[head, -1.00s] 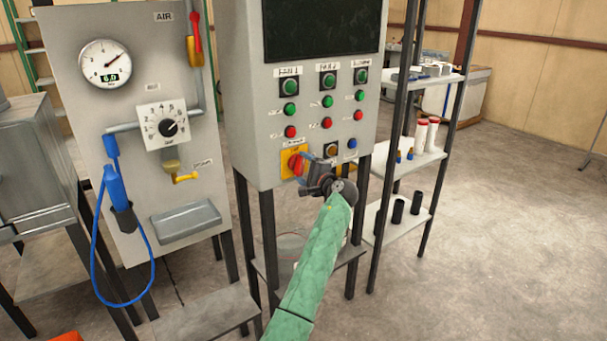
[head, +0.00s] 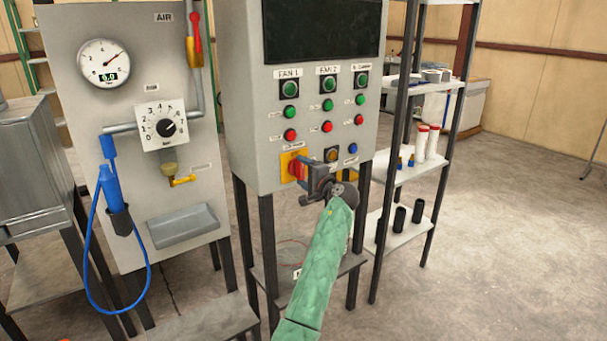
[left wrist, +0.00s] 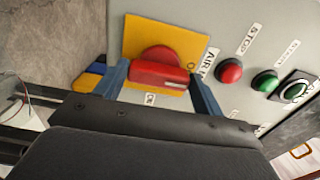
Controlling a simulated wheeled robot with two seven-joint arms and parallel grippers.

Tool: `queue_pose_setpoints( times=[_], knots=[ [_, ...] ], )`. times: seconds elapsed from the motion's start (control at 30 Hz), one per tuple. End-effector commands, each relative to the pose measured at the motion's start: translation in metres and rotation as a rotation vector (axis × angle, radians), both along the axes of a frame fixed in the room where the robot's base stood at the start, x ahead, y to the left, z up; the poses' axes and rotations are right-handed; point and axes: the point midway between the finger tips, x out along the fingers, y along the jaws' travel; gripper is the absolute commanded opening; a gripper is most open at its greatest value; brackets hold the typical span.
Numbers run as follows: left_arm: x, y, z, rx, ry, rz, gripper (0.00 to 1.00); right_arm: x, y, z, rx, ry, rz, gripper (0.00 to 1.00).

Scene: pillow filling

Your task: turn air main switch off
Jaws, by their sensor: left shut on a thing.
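The air main switch is a red rotary knob (head: 295,170) on a yellow plate (head: 287,158), low on the front of the grey control cabinet. The left wrist view shows the red knob (left wrist: 160,72) close up on its yellow plate (left wrist: 135,38), beside a partly hidden label starting "AIR M". My left gripper (head: 305,171) is at the knob. In the left wrist view its two blue-grey fingers (left wrist: 160,88) sit on either side of the red handle and are shut on it. My right gripper is not in view.
The cabinet carries green and red buttons (head: 327,127) above the switch, with an amber button (head: 331,155) and a blue one (head: 351,149) to its right. A grey air panel (head: 85,130) with gauge and blue hose stands left. A shelf rack (head: 415,165) stands right.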

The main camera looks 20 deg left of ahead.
Motion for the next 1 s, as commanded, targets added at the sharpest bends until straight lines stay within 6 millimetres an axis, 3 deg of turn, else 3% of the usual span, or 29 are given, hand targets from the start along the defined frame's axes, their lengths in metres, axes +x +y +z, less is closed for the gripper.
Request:
queue_pose_setpoints(
  times=[0.03, 0.13, 0.57, 0.8, 1.0],
  knots=[
    [0.000, 0.000, -0.002, -0.002, 0.002, 0.001, 0.73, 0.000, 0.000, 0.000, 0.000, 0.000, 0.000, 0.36],
    [0.000, 0.000, -0.002, -0.002, 0.001, 0.001, 0.91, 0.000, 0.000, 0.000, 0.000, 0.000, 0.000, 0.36],
    [-0.007, -0.009, -0.003, -0.001, 0.002, -0.001, 0.91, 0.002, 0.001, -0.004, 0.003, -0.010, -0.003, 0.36],
    [-0.030, -0.038, -0.003, -0.002, 0.000, -0.001, 0.91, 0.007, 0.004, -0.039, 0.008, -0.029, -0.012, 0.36],
    [-0.044, -0.056, -0.002, -0.002, 0.001, 0.000, 0.91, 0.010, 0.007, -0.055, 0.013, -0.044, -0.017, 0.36]
  ],
)
